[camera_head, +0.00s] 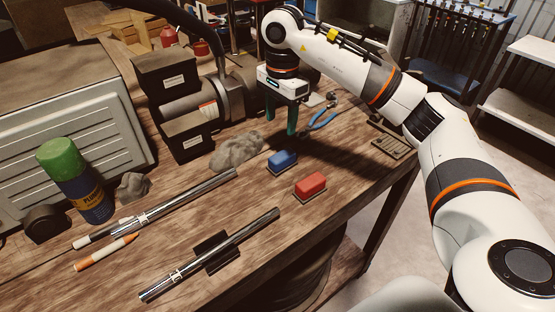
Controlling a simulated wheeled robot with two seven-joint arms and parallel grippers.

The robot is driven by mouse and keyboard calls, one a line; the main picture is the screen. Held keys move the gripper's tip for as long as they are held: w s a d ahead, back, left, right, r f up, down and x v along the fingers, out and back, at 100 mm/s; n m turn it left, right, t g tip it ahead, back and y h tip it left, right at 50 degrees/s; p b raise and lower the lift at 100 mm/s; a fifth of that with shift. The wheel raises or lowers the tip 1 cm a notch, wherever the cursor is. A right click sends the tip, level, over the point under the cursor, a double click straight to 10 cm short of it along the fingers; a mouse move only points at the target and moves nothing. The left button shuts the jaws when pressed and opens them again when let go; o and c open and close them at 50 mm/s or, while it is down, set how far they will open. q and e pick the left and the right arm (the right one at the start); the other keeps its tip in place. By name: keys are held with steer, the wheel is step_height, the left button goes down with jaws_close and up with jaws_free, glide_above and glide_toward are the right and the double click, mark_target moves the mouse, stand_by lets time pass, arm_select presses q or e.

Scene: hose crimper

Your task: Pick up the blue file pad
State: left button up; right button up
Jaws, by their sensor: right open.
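The blue file pad (283,160) is a small blue block on a dark base, lying on the wooden workbench (180,245) near the middle of the view. My right gripper (281,125) points down with teal fingers spread apart and empty. It appears behind and above the blue pad, apart from it; its exact height over the bench is hard to tell. A red pad (310,184) of the same shape lies just in front and to the right of the blue one. My left gripper is not in view.
Blue-handled pliers (323,117) lie right of my right gripper. A grey rag (236,152) lies left of the blue pad. Metal rods (210,255), a screwdriver (106,252), a green-capped can (78,182) and a dark grinder-like machine (187,108) occupy the left side.

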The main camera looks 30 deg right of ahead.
steer(key=p, duration=0.2)
glide_above(282, 154)
step_height(282, 154, down, 6)
steer(key=shift+s+f, duration=0.1)
steer(key=shift+f, duration=0.1)
step_height(282, 154, down, 4)
steer(key=shift+s+f+p, duration=0.1)
steer(key=shift+p, duration=0.6)
steer(key=shift+f, duration=0.55)
steer(key=c, duration=1.2)
